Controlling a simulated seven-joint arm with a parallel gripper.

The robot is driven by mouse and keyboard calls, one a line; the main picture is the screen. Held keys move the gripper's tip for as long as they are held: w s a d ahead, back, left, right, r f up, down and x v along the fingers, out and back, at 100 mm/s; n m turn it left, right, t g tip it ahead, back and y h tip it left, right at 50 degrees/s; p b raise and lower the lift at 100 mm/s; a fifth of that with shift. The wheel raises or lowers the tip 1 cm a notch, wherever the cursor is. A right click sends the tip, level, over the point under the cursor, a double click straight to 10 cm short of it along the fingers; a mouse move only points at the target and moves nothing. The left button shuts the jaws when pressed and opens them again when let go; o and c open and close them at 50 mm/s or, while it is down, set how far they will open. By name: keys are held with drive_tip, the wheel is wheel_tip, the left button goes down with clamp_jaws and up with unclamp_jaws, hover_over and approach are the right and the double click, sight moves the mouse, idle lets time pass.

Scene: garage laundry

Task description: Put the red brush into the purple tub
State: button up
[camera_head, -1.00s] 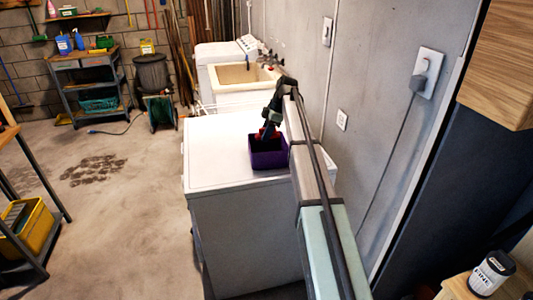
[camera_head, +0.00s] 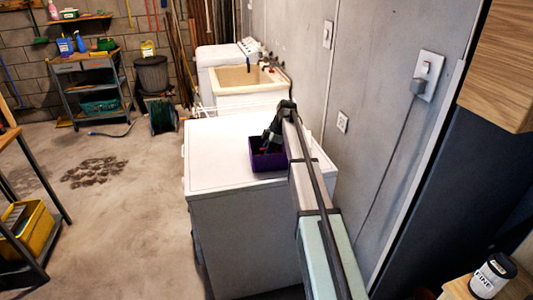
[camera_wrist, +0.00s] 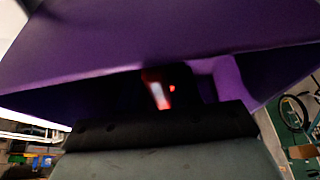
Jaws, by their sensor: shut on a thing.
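The purple tub (camera_head: 267,161) stands on the white appliance top (camera_head: 218,165), in front of my arm. My gripper (camera_head: 268,146) reaches down into the tub, its fingers mostly hidden by the tub walls. In the wrist view the tub (camera_wrist: 180,35) fills the upper part, close and blurred. A red and pale bit of the red brush (camera_wrist: 160,95) shows just beyond the dark gripper body. My gripper is shut on the brush. Most of the brush is hidden, and I cannot tell whether it touches the tub's floor.
A grey wall with a socket (camera_head: 342,121) runs close on the right. A sink (camera_head: 245,82) stands behind the appliance. The left part of the appliance top is clear. A yellow crate (camera_head: 28,232) sits on a rack at the left.

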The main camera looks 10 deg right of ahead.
drive_tip(key=shift+f, duration=0.15)
drive_tip(key=o, duration=1)
drive_tip(key=v, duration=1.2)
drive_tip(key=shift+r, duration=0.25)
